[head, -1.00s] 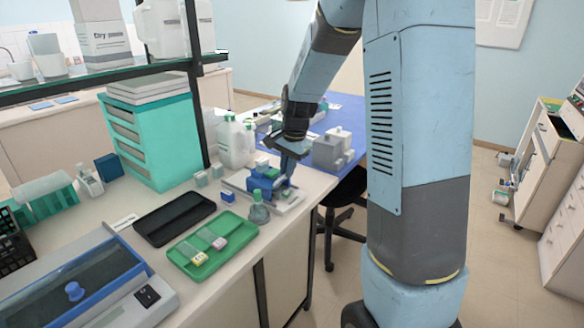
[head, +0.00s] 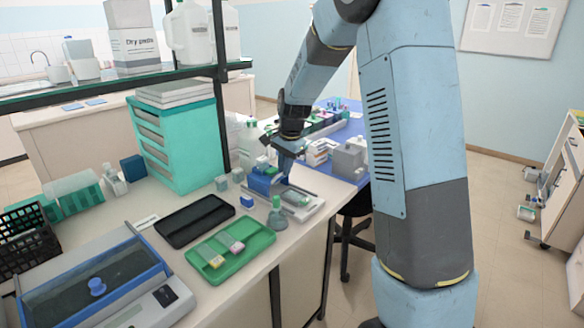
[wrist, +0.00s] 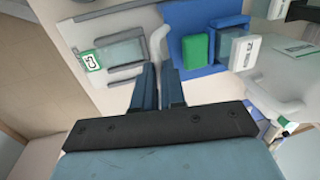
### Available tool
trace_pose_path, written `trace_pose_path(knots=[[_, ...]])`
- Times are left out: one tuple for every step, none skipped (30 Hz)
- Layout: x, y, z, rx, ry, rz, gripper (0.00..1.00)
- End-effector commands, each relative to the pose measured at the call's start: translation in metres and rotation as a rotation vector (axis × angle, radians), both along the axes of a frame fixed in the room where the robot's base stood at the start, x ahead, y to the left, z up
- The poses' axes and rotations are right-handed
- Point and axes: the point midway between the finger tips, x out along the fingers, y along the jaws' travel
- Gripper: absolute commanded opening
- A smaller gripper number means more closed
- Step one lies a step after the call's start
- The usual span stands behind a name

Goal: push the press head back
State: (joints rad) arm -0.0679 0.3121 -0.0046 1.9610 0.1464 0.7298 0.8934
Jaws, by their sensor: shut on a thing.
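The blue press head (head: 263,181) sits at the back left end of its pale base (head: 314,208) on the bench. In the wrist view the blue press head (wrist: 228,62), with a green patch, is at upper right. Left of it, the base holds a grey pad or slide (wrist: 124,53) beside a green-edged label reading roughly C-5. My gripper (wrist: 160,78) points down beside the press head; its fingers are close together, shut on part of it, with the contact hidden. It also shows at the press in the head view (head: 283,177).
A green tray (head: 247,238) with two labelled items and a black tray (head: 194,221) lie to the left.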

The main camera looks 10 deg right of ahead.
Motion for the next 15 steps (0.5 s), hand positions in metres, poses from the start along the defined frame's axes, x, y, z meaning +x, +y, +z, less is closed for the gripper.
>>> trace_pose_path(knots=[[0.0043,0.0045,0.0032,0.004,-0.015,0.003,0.00],[0.0045,0.0046,0.0033,0.004,-0.015,0.003,0.00],[0.0048,0.0048,0.0035,0.004,-0.017,0.004,0.14],[0.0048,0.0047,0.0035,0.004,-0.017,0.004,0.17],[0.0047,0.0046,0.0035,0.004,-0.017,0.004,0.20],[0.0044,0.0045,0.0033,0.004,-0.016,0.004,0.24],[0.0042,0.0043,0.0032,0.004,-0.015,0.004,0.26],[0.0040,0.0041,0.0030,0.004,-0.015,0.003,0.29],[0.0038,0.0039,0.0029,0.003,-0.014,0.003,0.33],[0.0035,0.0036,0.0027,0.003,-0.012,0.003,0.36],[0.0034,0.0035,0.0026,0.003,-0.012,0.003,0.36],[0.0032,0.0032,0.0024,0.003,-0.011,0.002,0.36],[0.0030,0.0031,0.0024,0.003,-0.011,0.002,0.36],[0.0029,0.0029,0.0022,0.002,-0.011,0.002,0.36],[0.0027,0.0027,0.0021,0.003,-0.010,0.002,0.36]])
